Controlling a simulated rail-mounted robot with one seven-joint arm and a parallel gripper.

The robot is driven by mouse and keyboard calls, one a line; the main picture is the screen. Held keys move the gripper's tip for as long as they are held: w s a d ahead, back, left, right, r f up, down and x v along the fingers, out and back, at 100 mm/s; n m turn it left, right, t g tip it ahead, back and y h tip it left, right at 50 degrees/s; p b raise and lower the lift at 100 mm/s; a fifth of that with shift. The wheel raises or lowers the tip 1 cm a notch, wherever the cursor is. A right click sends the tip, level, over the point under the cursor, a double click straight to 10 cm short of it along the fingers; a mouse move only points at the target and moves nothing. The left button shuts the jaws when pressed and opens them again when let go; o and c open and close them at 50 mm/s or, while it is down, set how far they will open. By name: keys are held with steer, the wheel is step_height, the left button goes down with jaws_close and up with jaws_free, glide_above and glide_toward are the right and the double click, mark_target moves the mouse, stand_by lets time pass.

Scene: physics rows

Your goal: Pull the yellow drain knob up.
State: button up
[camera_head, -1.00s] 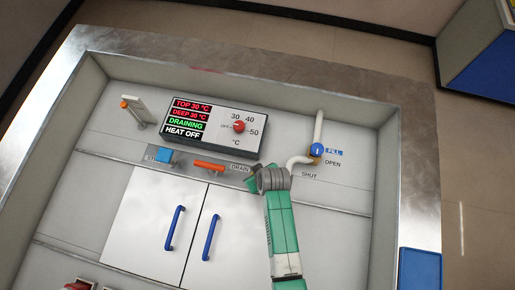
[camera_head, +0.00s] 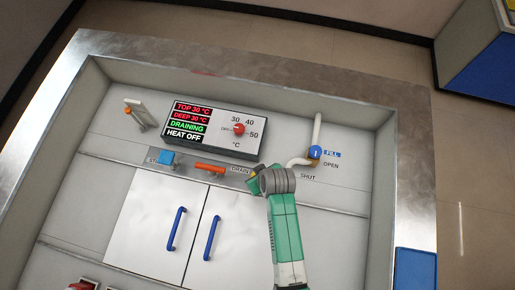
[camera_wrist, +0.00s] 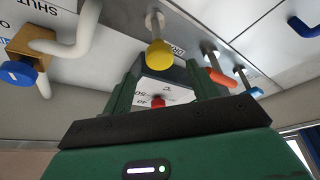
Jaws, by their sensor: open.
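The yellow drain knob (camera_wrist: 159,53) is a round ball on a pale stem in the wrist view, just beyond my open fingertips and roughly midway between them. My gripper (camera_wrist: 163,72) has two green fingers, apart and with nothing held. In the head view a bit of the knob (camera_head: 255,169) shows at the end of my gripper (camera_head: 257,181), beside the DRAIN label. The rest of it is hidden by my wrist. I cannot tell whether a finger touches the knob.
The orange handle (camera_head: 210,168) and blue knob (camera_head: 166,157) are left of my gripper. The display box (camera_head: 213,125) reads DRAINING and has a red dial (camera_head: 239,129). The blue-ended fill valve (camera_head: 315,151) and its white pipe are at right. Cabinet doors (camera_head: 205,225) lie below.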

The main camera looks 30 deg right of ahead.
steer(key=v, duration=0.4)
stand_by(0.4)
